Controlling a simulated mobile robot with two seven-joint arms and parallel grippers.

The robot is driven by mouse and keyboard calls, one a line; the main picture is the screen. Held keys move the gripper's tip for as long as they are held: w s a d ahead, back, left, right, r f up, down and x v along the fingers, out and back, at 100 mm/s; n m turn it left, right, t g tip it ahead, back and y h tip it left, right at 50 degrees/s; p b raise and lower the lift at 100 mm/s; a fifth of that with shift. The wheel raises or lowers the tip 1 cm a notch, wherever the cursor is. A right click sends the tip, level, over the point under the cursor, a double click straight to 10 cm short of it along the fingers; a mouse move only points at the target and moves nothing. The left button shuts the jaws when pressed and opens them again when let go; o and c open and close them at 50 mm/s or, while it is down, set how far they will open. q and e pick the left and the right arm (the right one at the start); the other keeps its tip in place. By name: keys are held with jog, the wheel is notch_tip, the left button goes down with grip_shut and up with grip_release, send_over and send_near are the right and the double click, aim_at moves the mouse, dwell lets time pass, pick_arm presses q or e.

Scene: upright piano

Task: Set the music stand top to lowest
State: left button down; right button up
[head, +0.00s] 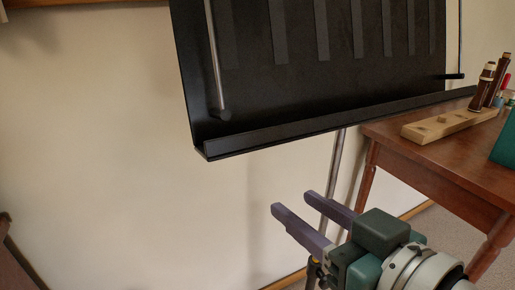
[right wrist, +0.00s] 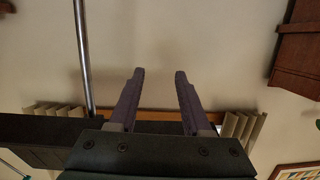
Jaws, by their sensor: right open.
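The black music stand top (head: 320,60) fills the upper middle of the head view, tilted, with a ledge along its lower edge. Its silver pole (head: 336,165) runs down below it and passes behind my right gripper (head: 291,202). That gripper is open and empty, below the ledge, its fingers pointing left across the pole's line. In the right wrist view, the open fingers (right wrist: 159,74) have nothing between them, and a metal pole (right wrist: 81,50) stands to their left. The lower part of the stand is mostly hidden by the gripper. My left gripper is not in view.
A wooden table (head: 440,155) stands close on the right, holding a wooden block (head: 447,124) and dark woodwind pieces (head: 485,84). A plain wall (head: 90,130) lies behind. The space left of the gripper looks clear.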

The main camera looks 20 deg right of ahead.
aim_at(339, 152)
jog(key=d+m+t+h, duration=0.2)
jog(key=d+m+h, duration=0.3)
jog(key=d+h, duration=0.25)
jog(key=x, duration=0.3)
jog(key=b+x, duration=0.1)
jog(key=x, duration=0.2)
jog(key=d+x, duration=0.1)
jog(key=x, duration=0.3)
jog(key=shift+s+r, duration=0.15)
jog(key=shift+r, duration=0.2)
grip_shut()
dwell(0.5)
